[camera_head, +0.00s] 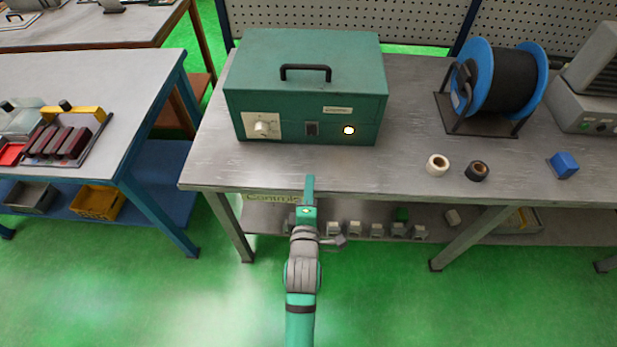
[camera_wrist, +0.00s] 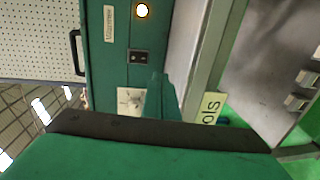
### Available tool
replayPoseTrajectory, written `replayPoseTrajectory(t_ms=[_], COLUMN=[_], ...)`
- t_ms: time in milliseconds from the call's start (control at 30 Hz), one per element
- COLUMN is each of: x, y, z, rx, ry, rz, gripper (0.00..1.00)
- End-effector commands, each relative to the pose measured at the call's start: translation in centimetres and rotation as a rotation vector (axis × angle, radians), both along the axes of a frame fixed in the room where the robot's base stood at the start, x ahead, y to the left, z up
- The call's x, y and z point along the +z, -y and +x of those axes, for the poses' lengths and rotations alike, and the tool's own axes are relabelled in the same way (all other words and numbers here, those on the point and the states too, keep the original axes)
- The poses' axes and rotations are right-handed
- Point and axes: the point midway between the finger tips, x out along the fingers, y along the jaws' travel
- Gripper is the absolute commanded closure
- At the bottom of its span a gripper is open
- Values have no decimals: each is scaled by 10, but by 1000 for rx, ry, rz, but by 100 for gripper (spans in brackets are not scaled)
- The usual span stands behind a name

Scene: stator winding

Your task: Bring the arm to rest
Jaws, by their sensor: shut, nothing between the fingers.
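My arm reaches forward from the bottom of the head view, over the green floor. My gripper (camera_head: 309,184) is at the front edge of the grey workbench (camera_head: 412,173), below the green box, with clear space between them. It is shut and holds nothing. In the wrist view the shut fingers (camera_wrist: 160,92) show in front of the green box's front panel, and the picture is turned on its side.
The green box (camera_head: 305,90) with a black handle, a knob and a lit lamp stands on the workbench. A cable reel (camera_head: 500,80), two tape rolls (camera_head: 437,164) and a blue block (camera_head: 563,165) are to the right. A blue-legged table (camera_head: 130,115) stands left.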

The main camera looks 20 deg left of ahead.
Motion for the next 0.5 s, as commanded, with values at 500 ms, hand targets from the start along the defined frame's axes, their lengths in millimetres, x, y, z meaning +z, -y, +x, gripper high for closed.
replayPoseTrajectory(t_ms=[500], x=[0], y=[-7], z=[-2], rx=[13], ry=[0], rz=[0], gripper=[100])
